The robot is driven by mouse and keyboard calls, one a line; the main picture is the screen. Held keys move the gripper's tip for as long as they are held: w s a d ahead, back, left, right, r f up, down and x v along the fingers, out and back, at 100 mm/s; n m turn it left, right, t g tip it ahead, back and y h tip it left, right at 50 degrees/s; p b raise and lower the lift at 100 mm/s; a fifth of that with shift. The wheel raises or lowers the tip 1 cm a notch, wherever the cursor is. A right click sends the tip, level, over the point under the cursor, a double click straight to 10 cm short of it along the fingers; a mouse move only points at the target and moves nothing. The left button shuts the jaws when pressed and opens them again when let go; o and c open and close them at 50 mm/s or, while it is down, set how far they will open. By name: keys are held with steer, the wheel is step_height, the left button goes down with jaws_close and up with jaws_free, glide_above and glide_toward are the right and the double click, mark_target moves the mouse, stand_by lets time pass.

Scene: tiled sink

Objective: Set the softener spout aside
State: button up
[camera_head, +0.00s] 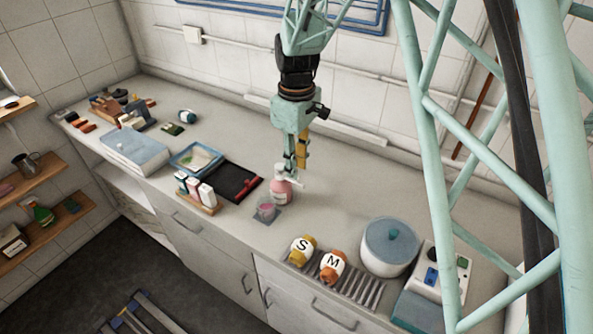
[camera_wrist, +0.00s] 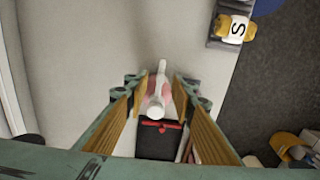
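A pink softener bottle (camera_head: 281,190) with a white pump spout (camera_head: 283,170) stands upright on the counter. My gripper (camera_head: 301,165) points down right at the top of the bottle. In the wrist view, the white spout (camera_wrist: 158,92) lies between my two spread fingers (camera_wrist: 160,88), with a gap visible on both sides. The pink bottle body (camera_wrist: 151,88) shows below the spout. My gripper is open, and the spout is not visibly gripped. How deep the fingers reach around the spout is hard to tell.
A small pink cup (camera_head: 266,210) on a grey mat stands close in front of the bottle. A black tray (camera_head: 228,183) with a red item lies to the left. Jars marked S (camera_head: 302,250) and M (camera_head: 332,266) lie on a ribbed rack (camera_head: 369,292). Counter behind the bottle is clear.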

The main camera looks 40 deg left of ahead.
step_height(320, 180, up, 9)
steer(key=shift+r, duration=0.2)
stand_by(0.3)
stand_by(0.6)
